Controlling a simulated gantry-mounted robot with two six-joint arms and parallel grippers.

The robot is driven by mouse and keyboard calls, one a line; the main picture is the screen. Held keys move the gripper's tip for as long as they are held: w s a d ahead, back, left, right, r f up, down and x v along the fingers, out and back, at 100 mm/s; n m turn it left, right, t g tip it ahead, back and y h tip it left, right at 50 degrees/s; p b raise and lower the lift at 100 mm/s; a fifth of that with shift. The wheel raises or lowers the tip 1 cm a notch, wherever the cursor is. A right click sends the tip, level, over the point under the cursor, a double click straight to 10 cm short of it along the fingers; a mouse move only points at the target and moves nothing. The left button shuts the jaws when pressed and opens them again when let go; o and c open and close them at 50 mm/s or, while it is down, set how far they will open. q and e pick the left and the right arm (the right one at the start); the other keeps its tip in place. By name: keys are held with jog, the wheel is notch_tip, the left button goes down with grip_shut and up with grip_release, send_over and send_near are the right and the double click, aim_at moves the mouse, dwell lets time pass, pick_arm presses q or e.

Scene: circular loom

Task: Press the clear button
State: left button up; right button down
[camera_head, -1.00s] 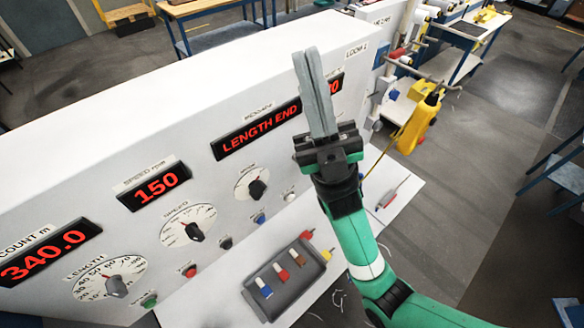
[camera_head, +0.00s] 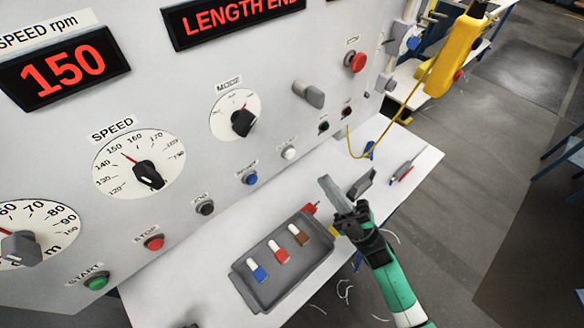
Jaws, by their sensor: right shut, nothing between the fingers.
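The loom's control panel (camera_head: 210,165) carries a slanting row of small labelled buttons. From lower left they are a green start button (camera_head: 96,283), a red stop button (camera_head: 154,243), a black button (camera_head: 205,208), a blue button (camera_head: 250,178) and a white button (camera_head: 289,153). The labels above the blue and white buttons are too blurred to read, so I cannot tell for certain which is the clear button. My right gripper (camera_head: 328,188) is shut and empty, in front of the panel to the lower right of the white button, apart from it. My left gripper is out of view.
A dark tray (camera_head: 250,292) with several coloured pieces lies on the white shelf (camera_head: 175,300) below the panel. A speed dial (camera_head: 138,160), mode knob (camera_head: 240,122), grey lever (camera_head: 309,94) and red knob (camera_head: 355,62) stick out. A yellow device (camera_head: 455,55) hangs at right.

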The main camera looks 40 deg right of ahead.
pick_arm(q)
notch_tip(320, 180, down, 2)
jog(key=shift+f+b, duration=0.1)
jog(key=shift+b, duration=0.4)
pick_arm(e)
jog(key=f, duration=0.1)
jog(key=d+f+h, duration=0.1)
jog(key=f, duration=0.1)
jog(key=shift+s+d+m+h, duration=0.15)
jog(key=shift+s+m+h, duration=0.15)
jog(key=shift+m, duration=0.1)
jog(key=b, duration=0.4)
send_near(290, 154)
notch_tip(290, 154, up, 5)
jog(key=w, duration=0.2)
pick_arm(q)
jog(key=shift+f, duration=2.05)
pick_arm(e)
jog(key=shift+w, duration=0.35)
pick_arm(q)
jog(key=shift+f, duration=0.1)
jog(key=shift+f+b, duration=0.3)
jog(key=shift+b, duration=0.15)
pick_arm(e)
jog(key=shift+w, duration=0.45)
